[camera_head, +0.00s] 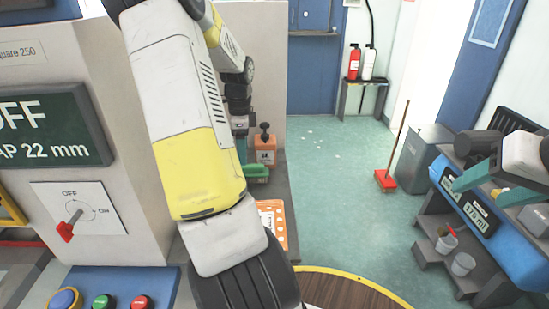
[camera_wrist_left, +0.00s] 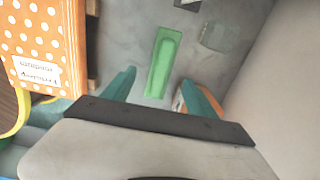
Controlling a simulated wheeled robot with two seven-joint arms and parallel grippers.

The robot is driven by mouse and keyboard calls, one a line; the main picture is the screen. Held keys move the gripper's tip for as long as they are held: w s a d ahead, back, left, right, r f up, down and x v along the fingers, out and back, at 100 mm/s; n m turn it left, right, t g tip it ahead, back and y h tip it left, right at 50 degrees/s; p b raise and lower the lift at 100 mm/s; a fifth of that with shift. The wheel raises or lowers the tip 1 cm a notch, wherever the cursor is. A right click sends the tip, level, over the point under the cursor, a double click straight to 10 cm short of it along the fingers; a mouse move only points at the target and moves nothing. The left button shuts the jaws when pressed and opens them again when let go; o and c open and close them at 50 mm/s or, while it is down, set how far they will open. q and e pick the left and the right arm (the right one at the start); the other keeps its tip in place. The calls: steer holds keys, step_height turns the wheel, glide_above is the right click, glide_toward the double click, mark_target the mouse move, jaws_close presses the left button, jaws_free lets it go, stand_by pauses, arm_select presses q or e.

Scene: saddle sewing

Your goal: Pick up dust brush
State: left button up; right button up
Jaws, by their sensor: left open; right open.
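A green, bar-shaped object that looks like the dust brush (camera_wrist_left: 163,62) lies on the grey surface in the left wrist view. My right gripper (camera_head: 487,187) is open and empty at the right of the head view, over the blue-fronted bench.
An orange, white-dotted item (camera_wrist_left: 45,40) lies to the left in the wrist view. A pale wall (camera_wrist_left: 275,85) bounds the surface on the right.

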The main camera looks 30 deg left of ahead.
mark_target(246, 169)
arm_select(q)
steer(key=f, duration=0.8)
steer(key=shift+w, duration=0.25)
steer(key=shift+c, duration=0.5)
jaws_close()
